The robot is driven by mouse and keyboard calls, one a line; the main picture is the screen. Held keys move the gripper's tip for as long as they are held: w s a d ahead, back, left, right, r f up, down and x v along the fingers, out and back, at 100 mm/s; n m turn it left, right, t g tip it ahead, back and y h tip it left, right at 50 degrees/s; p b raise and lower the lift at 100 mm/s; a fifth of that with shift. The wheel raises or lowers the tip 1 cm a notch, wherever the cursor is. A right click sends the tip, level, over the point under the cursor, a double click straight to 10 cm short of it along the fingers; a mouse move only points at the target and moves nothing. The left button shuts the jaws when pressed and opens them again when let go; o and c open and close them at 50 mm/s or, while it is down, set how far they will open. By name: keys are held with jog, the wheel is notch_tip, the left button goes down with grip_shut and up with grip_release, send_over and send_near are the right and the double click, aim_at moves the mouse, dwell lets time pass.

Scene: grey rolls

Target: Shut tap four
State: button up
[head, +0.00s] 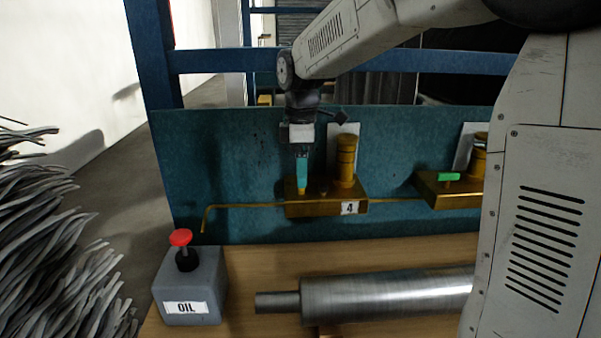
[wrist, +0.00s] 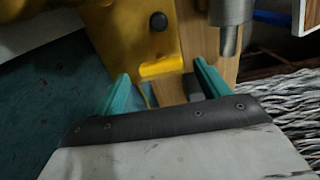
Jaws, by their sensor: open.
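Tap four is a brass block (head: 298,208) with a white tag marked 4 (head: 349,208), a ribbed brass cylinder and a thin pipe bent down at its left end. It is mounted on the teal panel. My gripper (head: 302,186) points down at the left part of this block. In the wrist view, my gripper (wrist: 162,74) is open, with its two teal fingers apart. The yellow block (wrist: 130,40) with a dark round part shows just beyond and between the fingertips. I cannot tell whether the fingers touch it. No green handle shows on tap four; my gripper may hide it.
Another brass tap (head: 447,195) with a green handle stands to the right, partly behind my arm. A metal roll (head: 390,295) lies on the wooden top (head: 265,255). A grey OIL box (head: 190,285) with a red knob stands at left, near grey strands (head: 50,240).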

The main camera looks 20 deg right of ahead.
jog(key=shift+f, duration=0.85)
jog(key=c, duration=1)
